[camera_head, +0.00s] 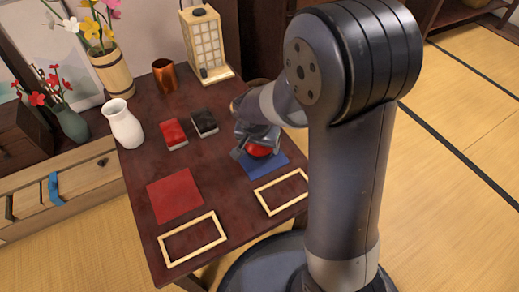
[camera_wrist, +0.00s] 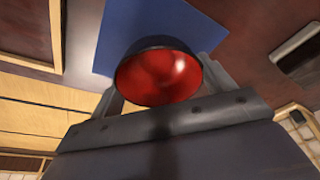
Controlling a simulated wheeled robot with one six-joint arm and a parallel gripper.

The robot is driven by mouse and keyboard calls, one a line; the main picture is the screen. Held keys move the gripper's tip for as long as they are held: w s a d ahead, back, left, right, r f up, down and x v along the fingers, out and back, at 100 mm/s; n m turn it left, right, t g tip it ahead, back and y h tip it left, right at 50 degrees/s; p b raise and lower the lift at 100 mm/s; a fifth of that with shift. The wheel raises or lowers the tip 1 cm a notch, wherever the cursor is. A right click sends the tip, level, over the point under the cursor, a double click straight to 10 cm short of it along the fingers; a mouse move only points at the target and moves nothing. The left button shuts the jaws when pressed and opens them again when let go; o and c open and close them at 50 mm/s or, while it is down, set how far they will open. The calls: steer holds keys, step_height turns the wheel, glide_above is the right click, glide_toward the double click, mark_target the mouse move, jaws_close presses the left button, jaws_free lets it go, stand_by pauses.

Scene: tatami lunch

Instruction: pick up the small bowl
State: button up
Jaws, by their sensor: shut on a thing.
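The small bowl (camera_wrist: 158,76) is red inside with a dark outer side, and in the wrist view it sits between my gripper's two fingers. In the head view its red inside (camera_head: 259,150) shows just under my gripper (camera_head: 257,147), over the blue square mat (camera_head: 264,167). My gripper (camera_wrist: 160,85) is shut on the bowl. The mat also shows behind the bowl in the wrist view (camera_wrist: 115,32). I cannot tell whether the bowl touches the mat.
A red mat (camera_head: 174,196) and two pale wooden frames (camera_head: 192,239) (camera_head: 283,192) lie on the dark table (camera_head: 235,215). A red box (camera_head: 173,133), a black box (camera_head: 204,123), a white vase (camera_head: 123,124), a copper cup (camera_head: 165,76) and a lantern (camera_head: 206,44) stand further back.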

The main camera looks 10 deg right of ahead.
steer(key=shift+c, duration=1.2)
steer(key=shift+r, duration=0.15)
